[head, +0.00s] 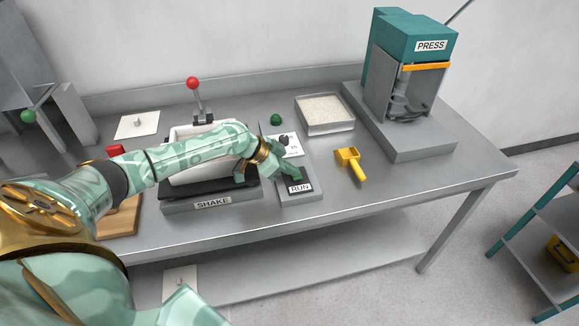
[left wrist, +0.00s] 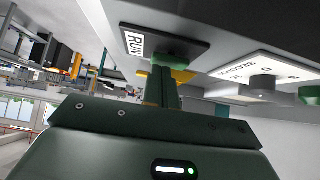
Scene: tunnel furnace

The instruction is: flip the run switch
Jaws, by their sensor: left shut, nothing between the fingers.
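My right gripper is not in view.
A SHAKE machine (head: 212,203) with a white tub stands just left of the box. A dial panel (head: 285,143) lies behind it. A yellow scoop (head: 350,163), a tray of white grains (head: 325,127) and the PRESS (head: 415,45) stand to the right. The table's front right is clear.

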